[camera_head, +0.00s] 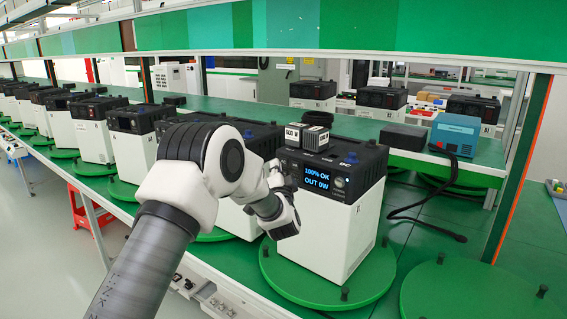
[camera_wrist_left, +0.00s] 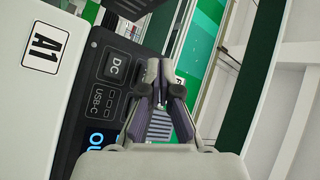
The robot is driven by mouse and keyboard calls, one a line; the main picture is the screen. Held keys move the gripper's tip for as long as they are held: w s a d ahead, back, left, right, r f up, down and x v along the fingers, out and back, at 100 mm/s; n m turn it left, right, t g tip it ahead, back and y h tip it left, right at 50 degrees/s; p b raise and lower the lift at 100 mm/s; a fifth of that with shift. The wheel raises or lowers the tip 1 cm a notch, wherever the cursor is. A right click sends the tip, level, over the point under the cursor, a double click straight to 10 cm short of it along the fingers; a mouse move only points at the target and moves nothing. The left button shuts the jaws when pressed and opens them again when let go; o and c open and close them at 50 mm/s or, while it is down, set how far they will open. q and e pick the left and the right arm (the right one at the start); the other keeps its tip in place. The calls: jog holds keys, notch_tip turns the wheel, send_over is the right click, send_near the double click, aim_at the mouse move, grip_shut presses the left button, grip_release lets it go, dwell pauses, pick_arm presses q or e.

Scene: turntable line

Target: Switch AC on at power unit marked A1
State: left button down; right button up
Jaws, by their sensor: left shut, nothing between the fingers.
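A power unit (camera_head: 330,225) with a white body and black top stands on a green turntable disc (camera_head: 285,284). Its lit screen (camera_head: 317,177) reads 100% OK, OUT 0W. In the left wrist view, a label A1 (camera_wrist_left: 45,48) is on a white face beside a black panel with a DC button (camera_wrist_left: 115,67), USB-C ports and part of a lit blue screen (camera_wrist_left: 96,138). My left gripper (camera_head: 274,172) is at the left of the unit's front, partly hidden by my wrist. Its fingers (camera_wrist_left: 158,72) are together and empty. I cannot see an AC button. My right gripper is not in view.
More power units (camera_head: 90,130) line the left. A blue box (camera_head: 455,133) and a black adapter (camera_head: 404,137) with a cable stand at right. An empty green disc (camera_head: 478,290) is at front right.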

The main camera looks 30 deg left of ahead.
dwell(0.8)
pick_arm(q)
jog(key=shift+w, duration=0.4)
jog(key=shift+w+d, duration=0.1)
jog(key=shift+w, duration=0.2)
dwell(0.4)
jog(key=shift+s, duration=0.1)
jog(key=shift+s+p, duration=0.3)
jog(key=shift+s, duration=0.35)
jog(key=shift+s+a, duration=0.25)
jog(key=shift+s, duration=1)
jog(key=shift+s+a, duration=0.25)
jog(key=shift+s, duration=0.95)
